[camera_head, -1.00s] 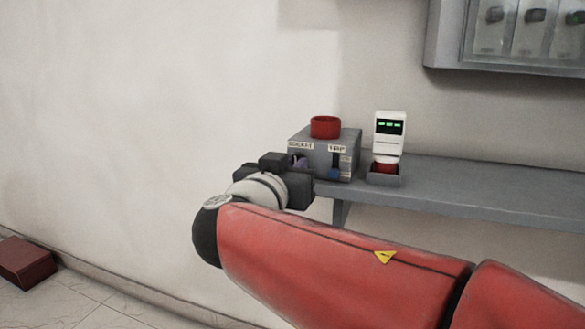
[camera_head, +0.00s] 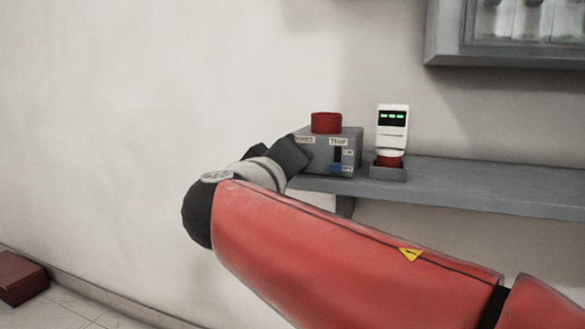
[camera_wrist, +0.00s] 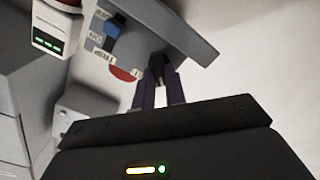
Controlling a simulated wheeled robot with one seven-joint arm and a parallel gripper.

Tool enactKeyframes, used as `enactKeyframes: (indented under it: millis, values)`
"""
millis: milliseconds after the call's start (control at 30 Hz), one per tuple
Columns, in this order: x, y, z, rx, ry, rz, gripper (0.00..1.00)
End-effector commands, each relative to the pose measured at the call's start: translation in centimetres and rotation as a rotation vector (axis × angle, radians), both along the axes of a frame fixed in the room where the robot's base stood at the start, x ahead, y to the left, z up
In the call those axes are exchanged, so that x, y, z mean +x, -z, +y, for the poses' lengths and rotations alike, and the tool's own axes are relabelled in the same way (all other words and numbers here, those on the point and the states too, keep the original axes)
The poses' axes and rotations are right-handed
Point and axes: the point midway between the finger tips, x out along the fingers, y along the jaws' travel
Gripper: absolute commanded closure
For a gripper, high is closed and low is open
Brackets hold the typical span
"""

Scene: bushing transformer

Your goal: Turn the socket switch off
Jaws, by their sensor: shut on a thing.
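The grey control box (camera_head: 320,163) sits on the shelf with a red round top (camera_head: 326,122). Its front carries a SOCKET label (camera_head: 304,139) at left and a TRIP label (camera_head: 338,142) at right, above a blue switch (camera_head: 336,167). My gripper (camera_wrist: 158,70) is at the left part of the box front, its two fingers closed on the socket switch, which they mostly hide. In the wrist view the box (camera_wrist: 180,28) appears upside down. In the head view my gripper body covers the socket side, and the fingertips are hidden.
A white device with a green display (camera_head: 392,120) stands right of the box in a small grey holder (camera_head: 388,174). The grey shelf (camera_head: 480,184) runs right. A wall cabinet (camera_head: 432,45) hangs above. A dark red block (camera_head: 20,278) is on the floor at left.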

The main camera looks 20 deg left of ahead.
Motion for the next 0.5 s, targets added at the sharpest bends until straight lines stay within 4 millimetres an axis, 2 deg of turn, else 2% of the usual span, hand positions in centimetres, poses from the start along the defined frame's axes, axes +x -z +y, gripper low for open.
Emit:
enactKeyframes:
  millis: [500]
  values:
    - [0.00,0.16,0.13,-0.473,0.000,0.038,1.00]
